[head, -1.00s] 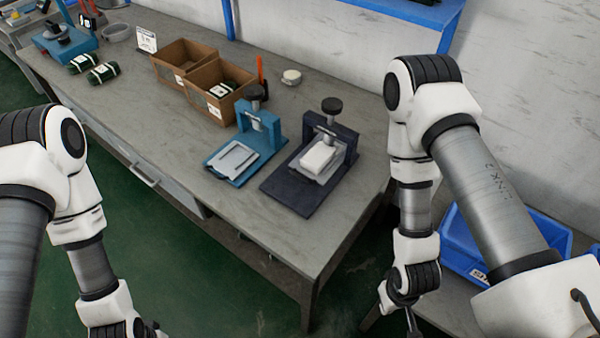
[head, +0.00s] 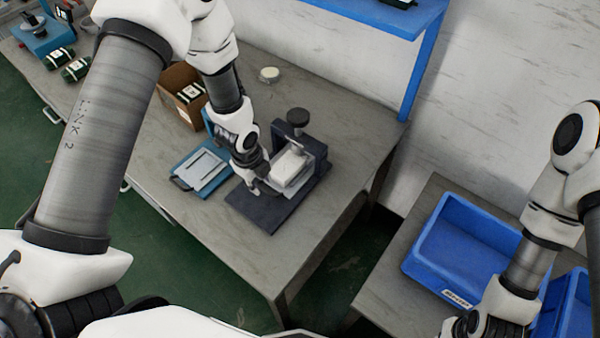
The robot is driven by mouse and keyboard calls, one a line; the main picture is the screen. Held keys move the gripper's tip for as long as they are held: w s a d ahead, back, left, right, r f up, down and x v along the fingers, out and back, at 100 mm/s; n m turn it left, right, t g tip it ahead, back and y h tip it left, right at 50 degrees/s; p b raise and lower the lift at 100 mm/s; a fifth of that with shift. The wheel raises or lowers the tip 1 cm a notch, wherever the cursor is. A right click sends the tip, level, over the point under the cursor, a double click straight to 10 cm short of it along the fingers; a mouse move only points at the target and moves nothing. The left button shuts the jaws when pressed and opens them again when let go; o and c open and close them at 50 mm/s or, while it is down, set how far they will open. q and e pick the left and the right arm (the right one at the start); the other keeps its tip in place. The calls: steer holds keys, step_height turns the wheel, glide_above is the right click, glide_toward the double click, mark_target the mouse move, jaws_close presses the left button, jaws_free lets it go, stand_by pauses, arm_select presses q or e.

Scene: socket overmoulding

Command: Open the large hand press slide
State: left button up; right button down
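The large hand press (head: 312,157) is the dark navy one on the bench, with a black knob on top. Its slide carries a white block (head: 287,167) and sits under the press post. My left gripper (head: 256,189) is lowered over the dark base plate, at the front left edge of the slide. Its fingers are small and dark against the press, so I cannot tell whether they are apart, closed or touching the slide. My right arm's wrist shows at the bottom right; its gripper is out of the picture.
A smaller blue press (head: 203,168) stands just left, partly hidden by my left arm. A cardboard box (head: 178,102) and a round pale container (head: 269,74) lie behind. Blue bins (head: 462,240) stand on the side table at right. The bench front right is clear.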

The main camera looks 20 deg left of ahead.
mark_target(265, 190)
arm_select(q)
steer(key=shift+t, duration=0.3)
steer(key=f, duration=0.1)
steer(key=w+f+p, duration=0.1)
steer(key=f, duration=0.1)
steer(key=w+f, duration=0.1)
steer(key=f, duration=0.1)
steer(key=shift+f+p, duration=0.15)
steer(key=shift+p, duration=0.25)
steer(key=shift+f, duration=0.2)
steer(key=shift+s+a, duration=0.15)
arm_select(e)
steer(key=shift+s+a+r, duration=0.15)
steer(key=shift+r, duration=0.5)
steer(key=shift+s+a+r, duration=0.1)
steer(key=shift+a+r, duration=0.05)
steer(key=shift+r, duration=0.45)
arm_select(q)
jaws_close()
